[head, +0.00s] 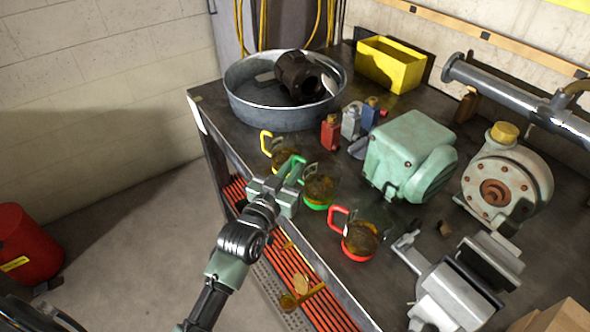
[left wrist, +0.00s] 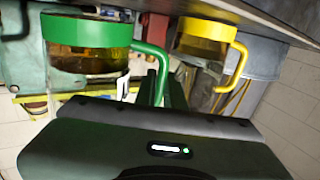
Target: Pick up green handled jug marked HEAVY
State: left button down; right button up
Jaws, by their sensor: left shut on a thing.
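The green handled jug (head: 319,189) is a clear jug with amber liquid, a green base band and a green handle. It stands upright near the bench's front edge; I cannot tell whether its base touches the bench. My left gripper (head: 289,177) is shut on its handle, covering part of it. In the left wrist view the picture is upside down, and the jug (left wrist: 85,48) shows with its green band at the top. A small white tag (left wrist: 123,84) hangs by the handle; its writing is not readable. My right gripper is not in view.
A yellow handled jug (head: 280,155) stands just behind, and a red handled jug (head: 360,240) to the right. A green motor (head: 402,150) and a metal tub (head: 262,115) stand farther back on the bench. Orange slats (head: 300,275) lie below the front edge.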

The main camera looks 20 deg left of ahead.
pick_arm(q)
notch_tip(320, 180, up, 18)
jog(key=shift+r, duration=0.2)
dwell(0.8)
